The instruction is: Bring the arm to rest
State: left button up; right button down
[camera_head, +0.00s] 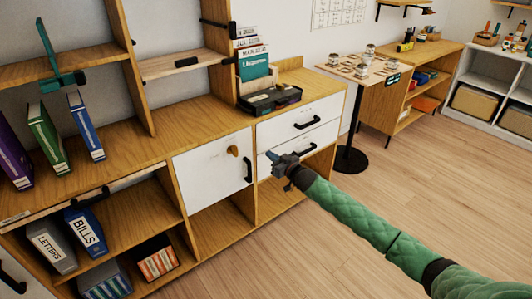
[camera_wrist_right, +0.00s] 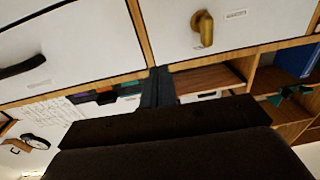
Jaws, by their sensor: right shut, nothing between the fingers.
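My right gripper (camera_head: 276,158) is at the end of the green padded arm that comes in from the lower right in the head view. It is shut and empty, in front of the cabinet's white fronts. In the right wrist view its dark shut fingers (camera_wrist_right: 158,88) point up at the cabinet. A white door (camera_head: 212,170) with a brass knob (camera_head: 233,151) and a black handle is left of the gripper, and the knob also shows in the wrist view (camera_wrist_right: 203,28). My left gripper is not in the head view.
Two white drawers (camera_head: 304,121) with black handles are behind and above the gripper. A black tray (camera_head: 268,102) stands on the cabinet top. A round-based table (camera_head: 352,158) stands to the right. Binders (camera_head: 85,228) fill the lower left shelves. The wood floor at right is clear.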

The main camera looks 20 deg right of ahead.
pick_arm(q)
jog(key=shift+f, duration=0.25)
pick_arm(e)
jog(key=shift+s+d, duration=0.2)
jog(key=shift+s, duration=0.35)
